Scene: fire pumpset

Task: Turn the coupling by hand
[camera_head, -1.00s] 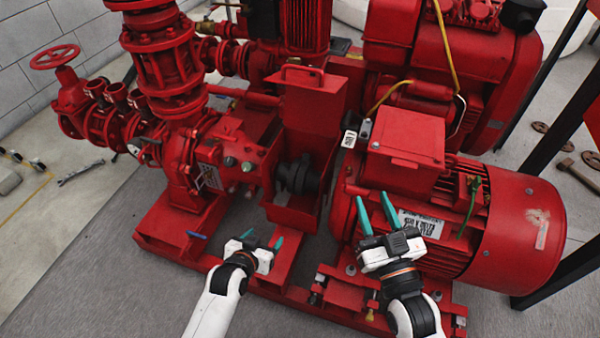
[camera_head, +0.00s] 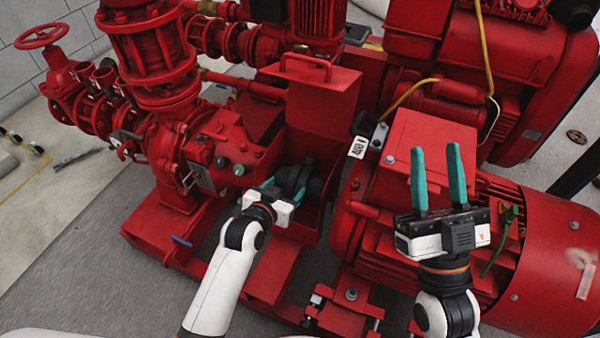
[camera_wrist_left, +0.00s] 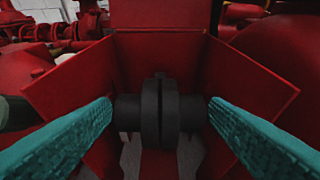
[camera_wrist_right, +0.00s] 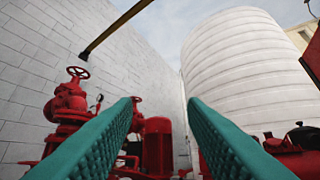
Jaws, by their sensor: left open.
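The dark grey coupling (camera_head: 298,180) sits inside the open red guard housing (camera_head: 322,112), between the pump and the red motor. In the left wrist view the coupling (camera_wrist_left: 160,112) is centred ahead, its shaft running left to right. My left gripper (camera_head: 284,186) is open at the near side of the housing, with the coupling just beyond its fingertips. Its teal fingers lie left and right of the coupling discs in the left wrist view, apart from them. My right gripper (camera_head: 437,178) is open and empty, its fingers pointing up in front of the motor's terminal box (camera_head: 430,148).
The housing's side walls (camera_wrist_left: 70,92) flank the left gripper's fingers closely. The red pump (camera_head: 190,150) stands to the left and the motor (camera_head: 545,270) to the right. A red handwheel (camera_head: 40,34) is at the far left. The right wrist view shows a white tank (camera_wrist_right: 240,75).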

